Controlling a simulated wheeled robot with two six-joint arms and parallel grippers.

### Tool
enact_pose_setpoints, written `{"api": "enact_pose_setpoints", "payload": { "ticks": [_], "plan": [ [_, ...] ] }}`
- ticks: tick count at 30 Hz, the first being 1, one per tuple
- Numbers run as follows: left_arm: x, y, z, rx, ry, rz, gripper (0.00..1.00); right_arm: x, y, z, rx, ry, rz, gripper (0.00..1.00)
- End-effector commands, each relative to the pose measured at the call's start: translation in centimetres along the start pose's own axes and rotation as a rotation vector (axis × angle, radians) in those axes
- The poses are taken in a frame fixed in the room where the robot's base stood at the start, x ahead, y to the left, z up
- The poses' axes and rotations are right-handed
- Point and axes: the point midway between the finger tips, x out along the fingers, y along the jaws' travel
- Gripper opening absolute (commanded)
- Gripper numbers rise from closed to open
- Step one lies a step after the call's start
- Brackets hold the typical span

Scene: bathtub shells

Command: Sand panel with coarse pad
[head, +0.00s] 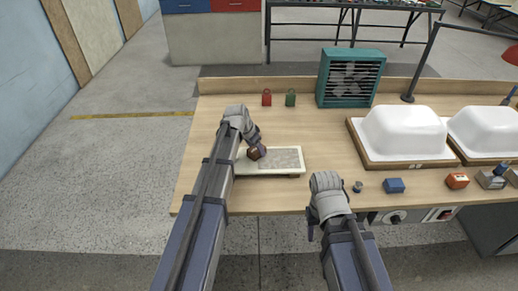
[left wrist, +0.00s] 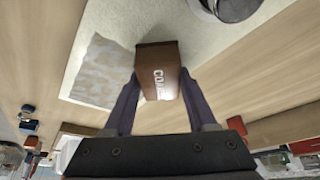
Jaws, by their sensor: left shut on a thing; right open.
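The cream panel (head: 291,150) lies on the wooden bench, with a duller, mottled patch on its right part; that patch also shows in the left wrist view (left wrist: 97,75). My left gripper (head: 259,149) is shut on a brown block-shaped pad (left wrist: 158,72), its dark fingers on either side. Pale lettering starting "CO" shows on the pad. The pad is over the panel beside the mottled patch; I cannot tell if it touches. My right gripper (head: 312,226) is open at the bench's front edge, mostly hidden by its own wrist, with nothing seen in it.
A teal fan box (head: 351,78) stands at the back, with red (head: 266,98) and green (head: 290,98) tags left of it. Two white tub shells (head: 403,131) are on the right. A blue block (head: 394,185) and an orange block (head: 457,181) sit near the front edge.

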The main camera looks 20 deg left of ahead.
Motion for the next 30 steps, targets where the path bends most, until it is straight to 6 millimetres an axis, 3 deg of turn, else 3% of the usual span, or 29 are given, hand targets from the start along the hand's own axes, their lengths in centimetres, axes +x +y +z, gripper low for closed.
{"api": "enact_pose_setpoints", "payload": {
  "ticks": [8, 24, 30],
  "plan": [
    [-0.8, -0.2, -0.1, 0.0, -0.006, -0.005, 0.13, -0.8, 0.1, 0.1, 0.0, 0.0, 0.0, 0.5],
    [-5.5, -0.1, -2.2, 0.0, -0.002, -0.002, 0.13, -5.9, 0.6, 0.3, 0.0, 0.0, 0.0, 0.5],
    [-5.5, -0.1, -2.2, 0.0, -0.002, -0.002, 0.13, -6.0, 0.6, 0.3, 0.0, 0.0, 0.0, 0.5]
  ]
}}
